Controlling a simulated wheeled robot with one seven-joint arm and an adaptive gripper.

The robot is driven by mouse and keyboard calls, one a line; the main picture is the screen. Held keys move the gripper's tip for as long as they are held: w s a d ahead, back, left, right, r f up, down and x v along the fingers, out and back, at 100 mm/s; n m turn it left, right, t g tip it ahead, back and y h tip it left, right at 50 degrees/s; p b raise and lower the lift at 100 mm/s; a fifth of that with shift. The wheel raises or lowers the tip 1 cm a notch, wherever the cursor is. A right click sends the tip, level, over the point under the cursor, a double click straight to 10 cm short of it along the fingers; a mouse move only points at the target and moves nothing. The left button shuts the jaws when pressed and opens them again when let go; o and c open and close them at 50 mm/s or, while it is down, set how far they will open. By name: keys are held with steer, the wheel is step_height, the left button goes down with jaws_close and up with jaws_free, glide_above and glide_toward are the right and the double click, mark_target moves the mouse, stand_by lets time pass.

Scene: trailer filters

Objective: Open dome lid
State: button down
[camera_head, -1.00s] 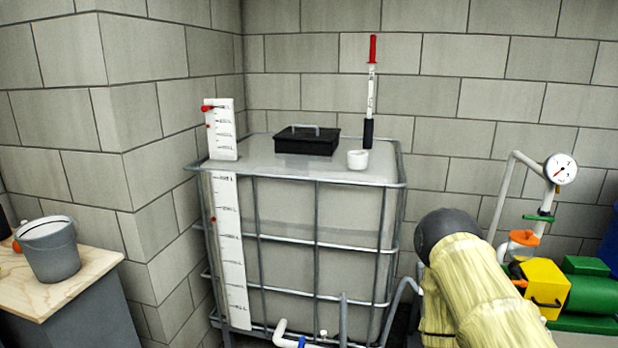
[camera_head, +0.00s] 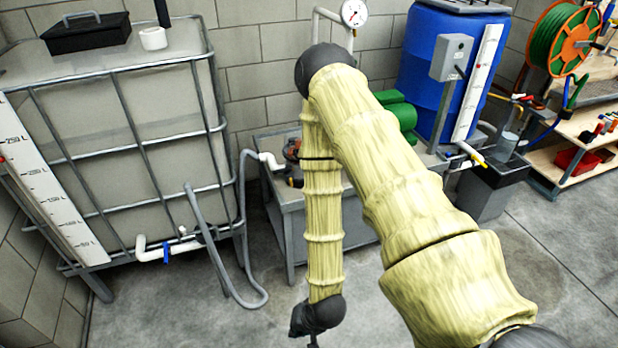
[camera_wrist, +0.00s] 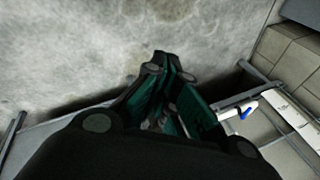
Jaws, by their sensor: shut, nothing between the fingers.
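No dome-shaped lid can be made out for sure. A flat black box-like lid (camera_head: 86,34) with a grey handle lies on top of the caged white tank (camera_head: 150,100) at the upper left of the head view. My gripper (camera_wrist: 172,67) is shut and empty in the wrist view, its fingertips together over bare floor.
A white cup (camera_head: 153,38) stands beside the black lid. A grey hose (camera_head: 245,240) loops near the tank's white outlet pipe with a blue valve (camera_head: 166,252). A pump bench, a blue barrel (camera_head: 440,75) and shelves stand to the right. The front floor is clear.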

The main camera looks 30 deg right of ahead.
steer(key=w+d+r+m+t+b, duration=0.1)
steer(key=w+d+m+t+b, duration=0.3)
steer(key=w, duration=0.3)
steer(key=w+d+r+m+t+b, duration=0.1)
steer(key=w+d+m+t+b, duration=0.1)
steer(key=w+m+b, duration=0.35)
steer(key=w+d+r+m+t+b, duration=0.1)
steer(key=w+d+m+t+b, duration=0.15)
steer(key=w+m, duration=0.45)
steer(key=w+d+r+m+t+h+b, duration=0.3)
steer(key=d+r+m+b, duration=0.15)
steer(key=d+m, duration=0.35)
steer(key=w+d+r+m+t+h+b, duration=0.35)
steer(key=d+r+m, duration=0.2)
steer(key=d, duration=0.45)
steer(key=r+b+x, duration=0.3)
steer(key=x, duration=0.9)
steer(key=shift+s+a, duration=0.1)
